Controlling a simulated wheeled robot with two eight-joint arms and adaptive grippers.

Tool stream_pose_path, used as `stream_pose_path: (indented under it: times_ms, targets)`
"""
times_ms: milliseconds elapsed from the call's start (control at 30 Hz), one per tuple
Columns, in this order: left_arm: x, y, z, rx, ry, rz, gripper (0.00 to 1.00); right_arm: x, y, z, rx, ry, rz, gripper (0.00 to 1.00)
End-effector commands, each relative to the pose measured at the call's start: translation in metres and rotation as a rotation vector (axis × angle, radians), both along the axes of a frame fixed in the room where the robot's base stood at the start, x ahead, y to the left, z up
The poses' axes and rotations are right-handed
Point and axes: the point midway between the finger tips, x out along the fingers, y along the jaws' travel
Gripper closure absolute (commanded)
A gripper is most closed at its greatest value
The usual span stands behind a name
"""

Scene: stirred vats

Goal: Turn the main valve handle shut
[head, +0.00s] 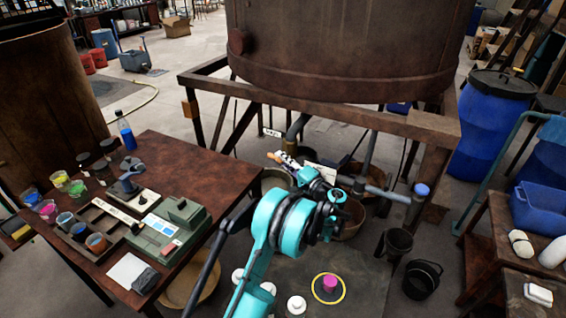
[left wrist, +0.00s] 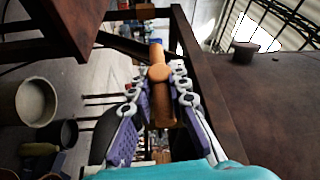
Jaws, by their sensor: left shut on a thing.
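The orange-brown valve handle (left wrist: 161,100) lies between the fingers of my left gripper (left wrist: 159,84) in the left wrist view, with a round hub near the fingertips. The gripper is shut on it, with a linked finger along each side. In the head view, my left gripper (head: 288,165) is below the large rusty vat (head: 345,45), beside the pipework. A small orange end of the handle (head: 273,157) shows there, and the arm and gripper hide most of the rest. My right gripper is not in view.
The vat's rusty frame (head: 300,93) stands just above and behind the gripper. A grey pipe (head: 385,192) with a blue cap runs to the right. A brown table (head: 190,160) with cups and a green device is at left. Black buckets (head: 421,280) stand on the floor at right.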

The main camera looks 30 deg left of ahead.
Motion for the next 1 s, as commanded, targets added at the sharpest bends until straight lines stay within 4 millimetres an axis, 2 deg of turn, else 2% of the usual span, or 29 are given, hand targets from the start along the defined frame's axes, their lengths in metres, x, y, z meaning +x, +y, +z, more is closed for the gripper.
stream_pose_path:
  times_ms: [333, 367, 433, 767, 867, 1000]
  targets:
    - [0.000, 0.000, 0.000, 0.002, 0.000, 0.000, 1.00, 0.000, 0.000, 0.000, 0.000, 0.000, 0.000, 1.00]
    - [0.000, 0.000, 0.000, 0.002, 0.000, 0.000, 0.81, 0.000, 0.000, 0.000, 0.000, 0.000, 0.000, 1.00]
    - [0.000, 0.000, 0.000, 0.002, 0.000, 0.000, 0.63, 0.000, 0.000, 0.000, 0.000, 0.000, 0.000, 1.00]
    - [0.000, -0.001, 0.000, 0.001, 0.001, 0.000, 0.63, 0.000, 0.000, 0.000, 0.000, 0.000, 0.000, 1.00]
    - [-0.003, -0.009, -0.001, 0.001, 0.000, -0.001, 0.63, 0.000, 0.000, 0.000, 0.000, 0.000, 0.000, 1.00]
    - [-0.013, -0.033, -0.003, 0.001, 0.000, -0.003, 0.63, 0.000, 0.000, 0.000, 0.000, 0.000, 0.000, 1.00]
